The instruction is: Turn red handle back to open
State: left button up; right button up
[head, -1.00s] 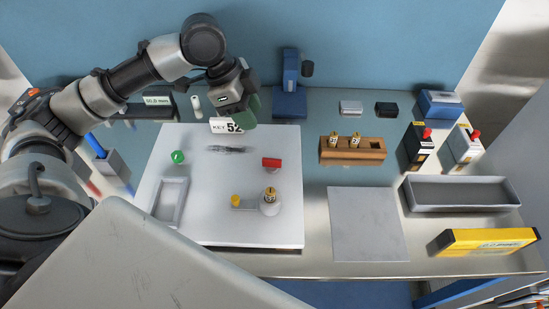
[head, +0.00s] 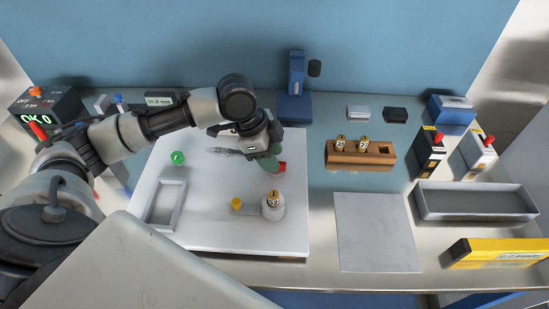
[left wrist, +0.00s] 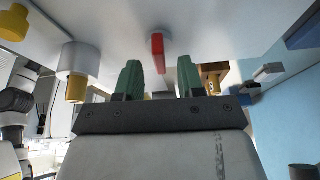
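The red handle (head: 282,168) is on the white board (head: 215,228), mostly hidden behind my left gripper in the head view. It shows plainly in the left wrist view (left wrist: 157,50) as a red bar on a pale round base. My left gripper (head: 270,163) has green fingers. In the left wrist view the fingers (left wrist: 159,80) stand apart, with the red bar ahead, between them in the picture. I see no clear contact. My right gripper is not in view.
A wooden rack (head: 350,157) stands to the right. The grey plate (head: 375,235) is bare.

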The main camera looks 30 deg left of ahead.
pick_arm(q)
jog(key=shift+x, duration=1)
grip_shut()
